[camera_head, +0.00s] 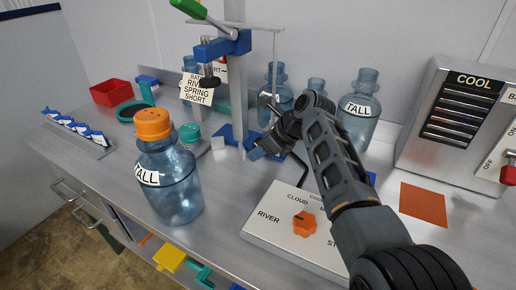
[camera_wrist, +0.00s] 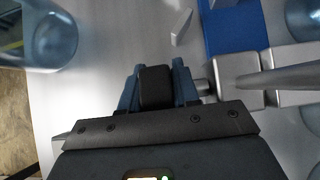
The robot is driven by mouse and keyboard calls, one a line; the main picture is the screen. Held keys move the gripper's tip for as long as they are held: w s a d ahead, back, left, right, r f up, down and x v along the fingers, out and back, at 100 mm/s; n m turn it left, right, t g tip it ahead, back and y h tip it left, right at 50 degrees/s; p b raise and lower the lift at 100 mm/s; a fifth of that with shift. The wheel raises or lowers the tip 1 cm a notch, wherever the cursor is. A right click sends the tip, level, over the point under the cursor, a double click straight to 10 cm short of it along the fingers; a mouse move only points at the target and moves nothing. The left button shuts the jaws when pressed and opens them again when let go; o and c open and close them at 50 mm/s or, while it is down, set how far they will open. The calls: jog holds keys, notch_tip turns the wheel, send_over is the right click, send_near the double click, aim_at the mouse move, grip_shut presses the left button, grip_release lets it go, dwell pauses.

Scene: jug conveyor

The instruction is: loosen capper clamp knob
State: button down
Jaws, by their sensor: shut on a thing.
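The capper has a silver post (camera_head: 237,105), a blue head (camera_head: 222,46) and a green-tipped lever (camera_head: 189,8); it stands on a blue base (camera_head: 229,131). My gripper (camera_head: 258,151) is low beside the post. In the wrist view, the blue fingers of my gripper (camera_wrist: 156,80) sit on both sides of a black knob (camera_wrist: 155,92) and are shut on it. A short metal stem right of the fingers leads to a silver clamp block (camera_wrist: 229,73). In the head view I cannot make out this knob behind my gripper.
A tall blue jug with an orange cap (camera_head: 169,170) stands at front left. Other jugs (camera_head: 361,108) stand behind my arm. A selector box (camera_head: 279,224) with an orange dial lies in front, and a cooler panel (camera_head: 449,120) is at right. A red bin (camera_head: 111,92) is at back left.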

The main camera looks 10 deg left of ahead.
jog(key=g+h, duration=0.1)
jog(key=h, duration=0.2)
jog(key=shift+d, duration=0.15)
jog(key=shift+s+d+f+g+h+b, duration=0.1)
jog(key=shift+f+g+h+b, duration=0.2)
jog(key=shift+h+b, duration=0.5)
jog(key=h+b, duration=0.2)
jog(key=b, duration=0.1)
jog(key=shift+d+g, duration=0.2)
jog(key=shift+g, duration=0.2)
jog(key=shift+s+h+b, duration=0.1)
jog(key=shift+h+b, duration=0.2)
jog(key=shift+b, duration=0.5)
jog(key=shift+d+r+h+b, duration=0.1)
jog(key=shift+r+h+b, duration=0.05)
jog(key=shift+h+b, duration=0.2)
jog(key=c, duration=0.9)
grip_release()
jog(key=shift+r, duration=3.9)
